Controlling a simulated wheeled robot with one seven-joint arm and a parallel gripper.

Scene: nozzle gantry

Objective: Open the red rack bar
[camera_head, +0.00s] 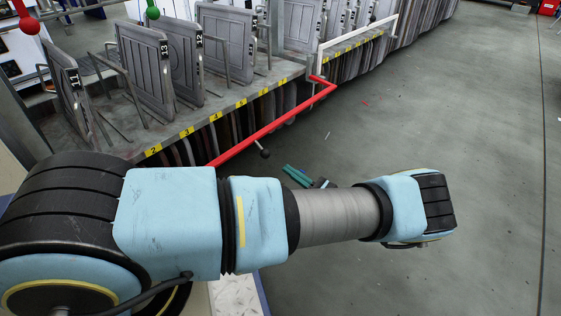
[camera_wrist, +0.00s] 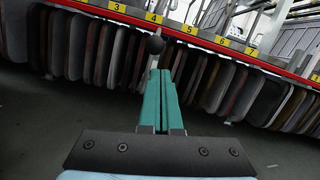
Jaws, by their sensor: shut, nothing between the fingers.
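The red rack bar (camera_head: 275,126) runs along the front of the rack, below the yellow number labels, and bends in towards the rack at its far end. In the wrist view the bar (camera_wrist: 212,46) crosses the upper part on a slant. A black ball knob (camera_head: 265,154) on a short stem hangs from the bar, and it shows in the wrist view (camera_wrist: 155,44) just beyond my fingertips. My gripper (camera_wrist: 159,72) has green fingers pressed together with nothing between them. In the head view my gripper (camera_head: 288,170) is partly hidden by my arm, just below the knob. I cannot tell whether the fingertips touch it.
Dark plates (camera_wrist: 105,53) hang in a row under the rack. Numbered grey panels (camera_head: 146,68) stand on the rack's top. A white bar (camera_head: 358,42) continues along the rack beyond the red one. The grey floor (camera_head: 450,120) to the right is clear.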

